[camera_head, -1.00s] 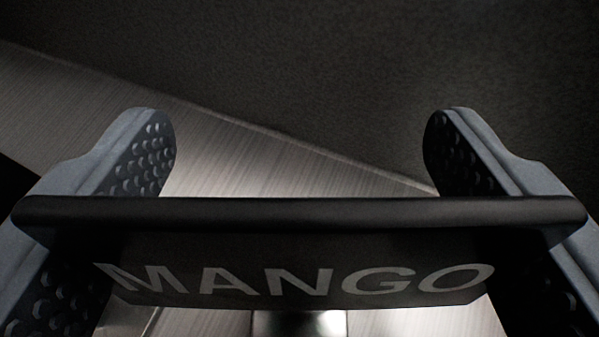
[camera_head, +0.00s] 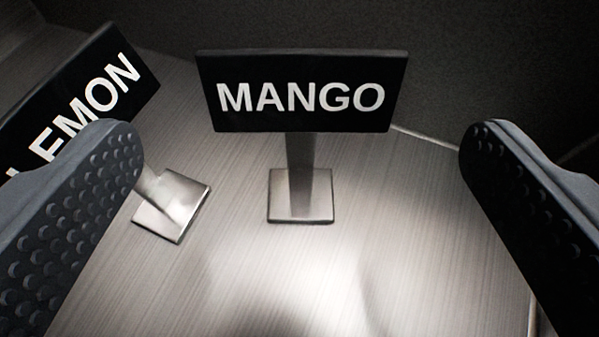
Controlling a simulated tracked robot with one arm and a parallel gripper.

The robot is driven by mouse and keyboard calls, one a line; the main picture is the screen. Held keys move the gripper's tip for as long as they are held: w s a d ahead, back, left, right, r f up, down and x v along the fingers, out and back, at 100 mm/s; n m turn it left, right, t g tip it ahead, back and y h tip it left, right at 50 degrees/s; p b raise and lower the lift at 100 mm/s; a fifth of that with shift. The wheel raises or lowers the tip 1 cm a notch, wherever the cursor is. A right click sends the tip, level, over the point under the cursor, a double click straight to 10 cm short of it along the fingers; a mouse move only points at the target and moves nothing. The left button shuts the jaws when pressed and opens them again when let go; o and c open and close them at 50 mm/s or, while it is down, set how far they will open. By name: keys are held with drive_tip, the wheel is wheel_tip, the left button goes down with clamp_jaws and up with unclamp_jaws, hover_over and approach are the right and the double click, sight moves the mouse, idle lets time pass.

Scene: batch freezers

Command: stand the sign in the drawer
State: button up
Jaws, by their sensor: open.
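A black sign with white letters reading MANGO (camera_head: 301,92) stands upright on a short metal post with a square metal foot (camera_head: 300,205). The foot rests on a brushed metal surface (camera_head: 240,265). My gripper (camera_head: 303,160) is open and empty, its two dark studded fingers apart at the left and right of the view. The MANGO sign stands beyond the fingers, between them in the picture, with clear space around it. I cannot tell whether the metal surface is a drawer floor.
A second black sign reading LEMON (camera_head: 120,75) stands at the left on its own metal foot (camera_head: 172,205), turned at an angle and partly behind my left finger. A dark wall (camera_head: 450,60) rises behind. The metal surface in front of the MANGO sign is clear.

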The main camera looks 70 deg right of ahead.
drive_tip(key=shift+p+v, duration=0.5)
drive_tip(key=shift+v, duration=1.45)
